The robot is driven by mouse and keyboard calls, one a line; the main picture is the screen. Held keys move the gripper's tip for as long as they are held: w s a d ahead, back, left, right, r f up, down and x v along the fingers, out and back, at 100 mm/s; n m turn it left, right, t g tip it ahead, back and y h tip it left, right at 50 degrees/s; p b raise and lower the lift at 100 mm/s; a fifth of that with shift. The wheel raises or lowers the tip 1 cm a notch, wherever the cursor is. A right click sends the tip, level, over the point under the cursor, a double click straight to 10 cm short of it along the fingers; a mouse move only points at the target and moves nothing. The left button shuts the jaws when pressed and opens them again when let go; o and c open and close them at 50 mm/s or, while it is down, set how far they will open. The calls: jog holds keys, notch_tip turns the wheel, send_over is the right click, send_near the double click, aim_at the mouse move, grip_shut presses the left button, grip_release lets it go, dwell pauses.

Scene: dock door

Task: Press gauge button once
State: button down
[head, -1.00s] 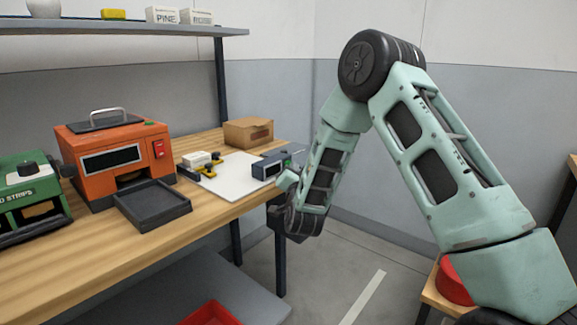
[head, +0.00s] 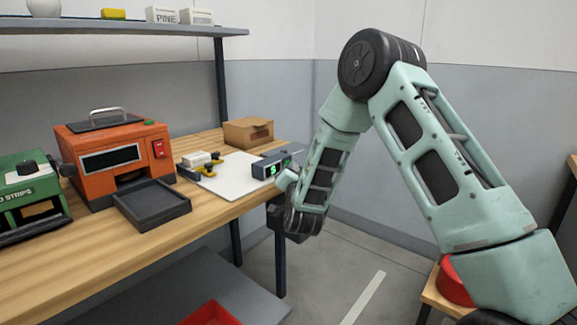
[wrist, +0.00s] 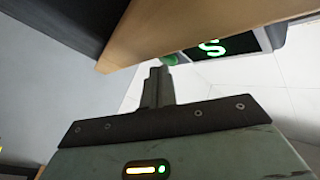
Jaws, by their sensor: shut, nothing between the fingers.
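The gauge (head: 266,170) is a small dark box at the front right of the white mat on the bench. Its display is lit with a green character that looks like a 5 or S. In the wrist view the lit display (wrist: 222,46) is at the top right, with a green button (wrist: 171,59) beside it. My gripper (wrist: 158,74) is shut and empty, its fingertips close to the button; whether they touch it I cannot tell. In the head view my forearm stands right of the gauge and the fingertips are not clear.
The white mat (head: 232,181) also holds a white block and yellow-and-black parts. A cardboard box (head: 248,132) stands behind. An orange machine (head: 103,162), a dark tray (head: 152,205) and a green machine (head: 33,200) stand to the left.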

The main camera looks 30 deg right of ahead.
jog(key=shift+s+d, duration=0.2)
jog(key=shift+s, duration=0.35)
jog(key=shift+s, duration=0.1)
jog(key=s, duration=0.1)
jog(key=s+d+b, duration=0.1)
jog(key=s, duration=0.2)
jog(key=shift+s+d+b, duration=0.25)
jog(key=shift+d+b, duration=0.05)
jog(key=shift+d, duration=0.05)
dwell(0.6)
